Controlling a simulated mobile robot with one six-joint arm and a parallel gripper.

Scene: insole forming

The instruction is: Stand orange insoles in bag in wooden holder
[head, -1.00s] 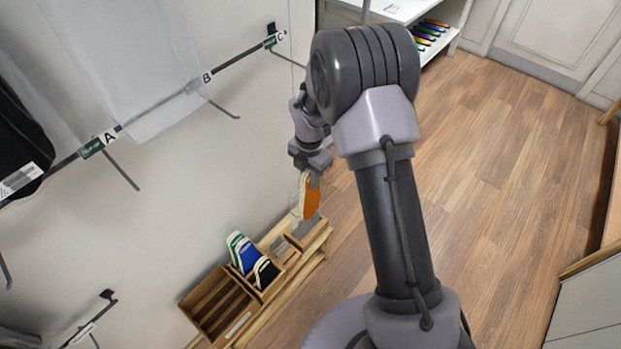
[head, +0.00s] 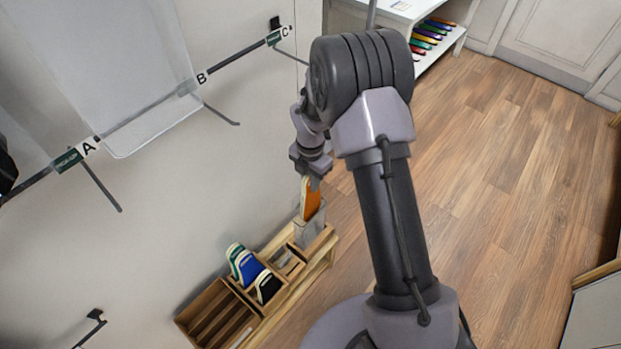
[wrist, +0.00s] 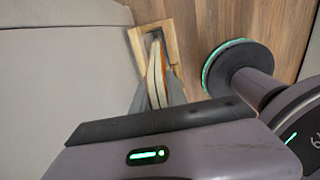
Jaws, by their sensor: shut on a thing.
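The orange insoles (head: 311,202) hang upright below my gripper (head: 313,182), which is shut on their upper end or the bag's top. A clear bag (head: 310,234) shows below the orange part. It is over the far-right end compartment of the wooden holder (head: 318,252), and its lower end seems to be inside. The bag's bottom and contact with the compartment floor are hard to tell.
Blue, green and black insoles (head: 249,267) stand in the holder's middle compartments. Empty slots (head: 213,314) are at its near left end. A wall rail (head: 245,58) with hooks runs above. Open wooden floor (head: 480,190) lies to the right.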

